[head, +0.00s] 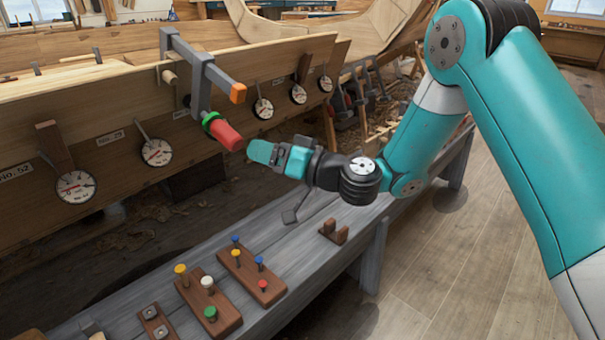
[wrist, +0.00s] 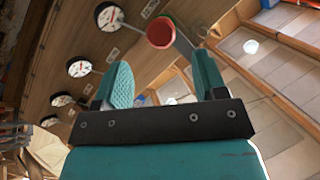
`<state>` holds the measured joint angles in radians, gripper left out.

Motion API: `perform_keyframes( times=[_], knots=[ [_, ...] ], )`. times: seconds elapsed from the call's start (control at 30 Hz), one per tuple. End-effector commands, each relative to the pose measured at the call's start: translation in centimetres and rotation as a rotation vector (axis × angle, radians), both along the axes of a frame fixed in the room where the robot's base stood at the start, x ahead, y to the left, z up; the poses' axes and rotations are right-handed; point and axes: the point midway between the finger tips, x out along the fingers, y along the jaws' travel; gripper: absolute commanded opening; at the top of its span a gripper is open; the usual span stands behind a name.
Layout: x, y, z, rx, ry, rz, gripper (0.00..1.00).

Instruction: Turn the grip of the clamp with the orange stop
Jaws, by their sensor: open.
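A grey clamp (head: 200,80) is fixed over the plank edge of the hull. Its orange stop (head: 238,93) caps the end of one arm. Its red grip (head: 224,133), with a green collar (head: 210,119), points down and right toward my gripper (head: 260,151). The gripper is just right of and below the grip's end, apart from it. In the wrist view my gripper (wrist: 160,72) is open and empty, and the red grip (wrist: 160,32) shows end-on, ahead between the two fingertips. The orange stop is not clear in that view.
Several round dial gauges (head: 157,152) line the hull plank. A grey bench (head: 310,245) runs below, with wooden peg boards (head: 250,274) and a small wooden rest (head: 333,232). Another red-handled clamp (head: 340,98) is farther back. The floor (head: 475,265) at right is clear.

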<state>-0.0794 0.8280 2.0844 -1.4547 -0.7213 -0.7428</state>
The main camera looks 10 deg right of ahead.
Motion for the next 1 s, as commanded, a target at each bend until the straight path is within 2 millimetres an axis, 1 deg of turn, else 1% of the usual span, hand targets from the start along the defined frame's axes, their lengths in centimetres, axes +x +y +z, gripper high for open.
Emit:
perform_keyframes(
  times=[0.03,0.17,0.3,0.5,0.7,1.0],
  knots=[
    [-0.4,-0.5,-0.9,0.0,-0.006,0.001,0.65],
    [-1.5,-1.8,-1.1,-0.001,-0.006,0.0,0.65],
    [-2.7,-3.6,-1.1,0.0,-0.006,-0.002,0.65],
    [-4.1,-5.4,-1.0,0.001,-0.004,-0.001,0.65],
    [-4.7,-6.2,-0.7,0.0,-0.004,0.001,0.65],
    [-4.8,-6.2,-0.6,-0.001,-0.002,0.002,0.65]
  ],
)
